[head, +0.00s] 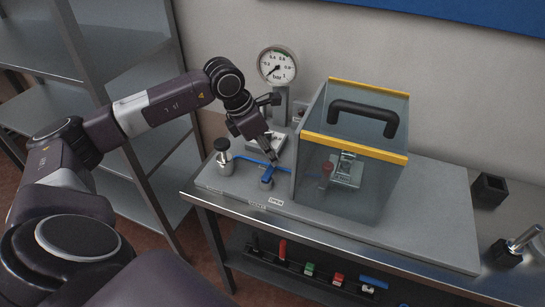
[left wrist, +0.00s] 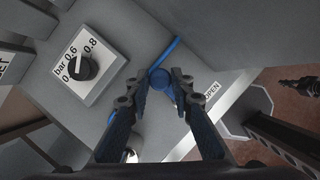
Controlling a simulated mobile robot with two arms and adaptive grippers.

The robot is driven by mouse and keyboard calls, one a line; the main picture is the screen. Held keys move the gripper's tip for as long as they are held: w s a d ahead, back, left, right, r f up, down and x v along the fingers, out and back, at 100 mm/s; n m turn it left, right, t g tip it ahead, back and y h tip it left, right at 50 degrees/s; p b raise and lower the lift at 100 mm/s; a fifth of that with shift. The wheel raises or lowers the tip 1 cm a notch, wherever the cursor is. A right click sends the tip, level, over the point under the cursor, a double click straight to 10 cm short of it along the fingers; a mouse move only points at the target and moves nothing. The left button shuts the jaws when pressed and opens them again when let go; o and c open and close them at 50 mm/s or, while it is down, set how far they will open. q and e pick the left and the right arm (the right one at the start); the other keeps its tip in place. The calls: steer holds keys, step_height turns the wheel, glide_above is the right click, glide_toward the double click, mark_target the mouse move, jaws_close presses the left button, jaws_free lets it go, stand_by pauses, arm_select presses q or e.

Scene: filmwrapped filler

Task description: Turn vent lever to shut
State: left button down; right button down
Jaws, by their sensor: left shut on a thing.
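The blue vent lever (head: 267,180) sits on the grey base plate in front of the clear box, in line with thin blue tubing. In the left wrist view its rounded blue part (left wrist: 162,80) shows between my fingertips. My left gripper (head: 271,160) reaches down from above and is shut on the lever; its fingers (left wrist: 166,92) sit on both sides of it. An OPEN label (head: 276,201) lies on the plate in front of the lever, and it also shows in the left wrist view (left wrist: 212,92). My right gripper is not in view.
A clear box with yellow edges (head: 354,145) and black handle stands close right of the lever. A pressure gauge (head: 277,66) rises behind, and a metal cylinder (head: 224,160) stands left. A dial with black knob (left wrist: 84,66) is near my gripper. Metal shelving (head: 118,50) stands left.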

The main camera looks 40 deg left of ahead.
arm_select(q)
steer(key=shift+a+r+n, duration=0.1)
steer(key=shift+n, duration=0.2)
steer(key=c, duration=1.7)
jaws_free()
steer(key=v, duration=1.2)
steer(key=shift+s, duration=0.15)
